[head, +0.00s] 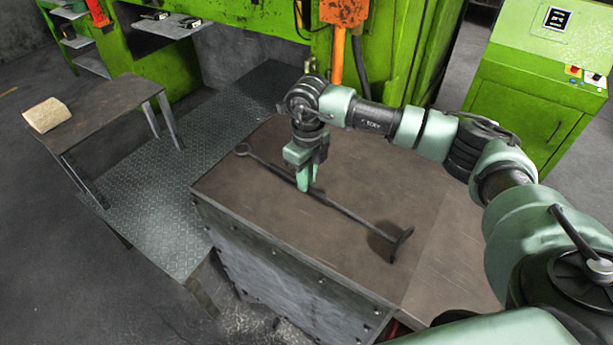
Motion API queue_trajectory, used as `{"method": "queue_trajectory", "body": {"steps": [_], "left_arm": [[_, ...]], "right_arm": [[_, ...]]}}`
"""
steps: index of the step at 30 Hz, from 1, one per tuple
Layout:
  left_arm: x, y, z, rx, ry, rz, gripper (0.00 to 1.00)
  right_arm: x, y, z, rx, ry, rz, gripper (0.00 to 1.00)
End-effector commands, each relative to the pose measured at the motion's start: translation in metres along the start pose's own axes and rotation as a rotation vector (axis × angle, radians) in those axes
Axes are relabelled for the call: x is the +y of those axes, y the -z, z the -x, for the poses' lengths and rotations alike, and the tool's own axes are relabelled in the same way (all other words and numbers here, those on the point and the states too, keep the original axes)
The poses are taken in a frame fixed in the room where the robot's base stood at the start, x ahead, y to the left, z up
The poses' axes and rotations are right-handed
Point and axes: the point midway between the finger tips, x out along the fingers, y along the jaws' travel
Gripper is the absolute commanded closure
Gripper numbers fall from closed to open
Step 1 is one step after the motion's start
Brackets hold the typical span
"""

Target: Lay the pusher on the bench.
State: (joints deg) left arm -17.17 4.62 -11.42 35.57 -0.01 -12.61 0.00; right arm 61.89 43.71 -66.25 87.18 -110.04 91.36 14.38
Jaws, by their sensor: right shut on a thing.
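The pusher is a long dark rod (354,216) with a ring at its far left end and a short crosspiece at its near right end. It runs diagonally over the brown top of the bench (440,235). My right gripper (303,188) points down and is shut on the rod, nearer the ring end. A dark shadow shows beside the crosspiece. I cannot tell whether the rod touches the bench top or is slightly above it. My left gripper is not in view.
A low table (105,108) at the left carries a tan block (46,115). A metal tread-plate platform (180,205) lies between it and the bench. The green press (250,25) stands behind, and a green control cabinet (530,100) at the right. Bench top around the rod is clear.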

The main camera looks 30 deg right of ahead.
Motion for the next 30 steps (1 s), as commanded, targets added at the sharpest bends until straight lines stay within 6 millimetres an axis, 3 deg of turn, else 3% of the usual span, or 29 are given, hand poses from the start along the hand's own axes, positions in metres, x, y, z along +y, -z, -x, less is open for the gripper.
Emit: {"method": "queue_trajectory", "body": {"steps": [3,4,6,17,30], "left_arm": [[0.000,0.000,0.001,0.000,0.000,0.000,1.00],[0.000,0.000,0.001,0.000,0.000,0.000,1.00],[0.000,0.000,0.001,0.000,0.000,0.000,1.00],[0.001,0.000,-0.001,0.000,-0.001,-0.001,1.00],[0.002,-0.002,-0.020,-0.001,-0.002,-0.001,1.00]], "right_arm": [[0.000,-0.001,0.002,-0.002,0.000,0.000,1.00],[0.000,-0.001,0.002,-0.002,0.000,0.000,0.77],[0.000,-0.001,0.002,-0.002,0.000,0.000,0.57],[0.000,0.000,0.002,0.001,0.000,0.000,0.57],[0.000,-0.001,0.066,-0.004,0.001,-0.001,0.57]]}}
